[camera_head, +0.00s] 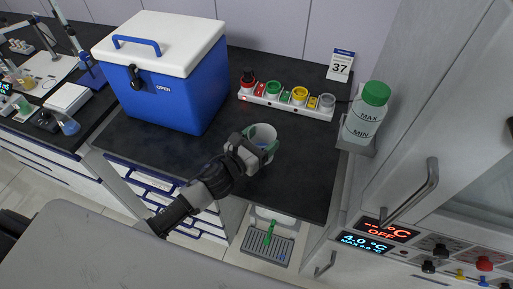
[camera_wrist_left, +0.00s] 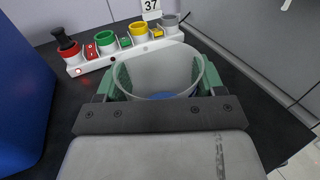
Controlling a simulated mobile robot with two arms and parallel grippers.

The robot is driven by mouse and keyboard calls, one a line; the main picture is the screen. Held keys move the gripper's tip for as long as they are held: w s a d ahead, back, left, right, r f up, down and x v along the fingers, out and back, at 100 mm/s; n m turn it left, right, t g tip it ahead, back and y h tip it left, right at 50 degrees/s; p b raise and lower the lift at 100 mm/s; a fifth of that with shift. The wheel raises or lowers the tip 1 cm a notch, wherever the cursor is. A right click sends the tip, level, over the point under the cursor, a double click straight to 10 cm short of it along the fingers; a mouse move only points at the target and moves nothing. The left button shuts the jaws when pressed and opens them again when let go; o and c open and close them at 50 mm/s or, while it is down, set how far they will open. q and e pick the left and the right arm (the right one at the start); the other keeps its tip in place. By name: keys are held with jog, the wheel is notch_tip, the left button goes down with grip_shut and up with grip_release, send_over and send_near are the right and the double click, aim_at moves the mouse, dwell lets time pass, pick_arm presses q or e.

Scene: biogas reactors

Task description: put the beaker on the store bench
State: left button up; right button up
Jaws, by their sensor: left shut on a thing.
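The beaker (camera_head: 263,133) is a clear, whitish cup with something blue inside. My left gripper (camera_head: 258,146) is shut on the beaker, with its green fingers on either side of it. In the left wrist view the beaker (camera_wrist_left: 158,72) is upright between the two green fingers (camera_wrist_left: 157,80). It is over the dark bench top (camera_head: 295,170), in front of the coloured holder row. I cannot tell whether its base touches the bench. My right gripper is not in view.
A blue cooler box (camera_head: 175,85) with a white lid stands left of the gripper. Behind the beaker is a white rack (camera_head: 285,103) with coloured cups. A green-capped bottle (camera_head: 366,113) stands at the right, beside a grey cabinet (camera_head: 425,110). Bench is clear right of the beaker.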

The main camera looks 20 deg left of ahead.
pick_arm(q)
jog(key=shift+w+a+f, duration=0.1)
jog(key=shift+a+f, duration=0.35)
jog(key=shift+a, duration=0.3)
jog(key=shift+f, duration=1.95)
jog(key=shift+f, duration=0.1)
jog(key=o, duration=1)
jog(key=shift+c, duration=0.2)
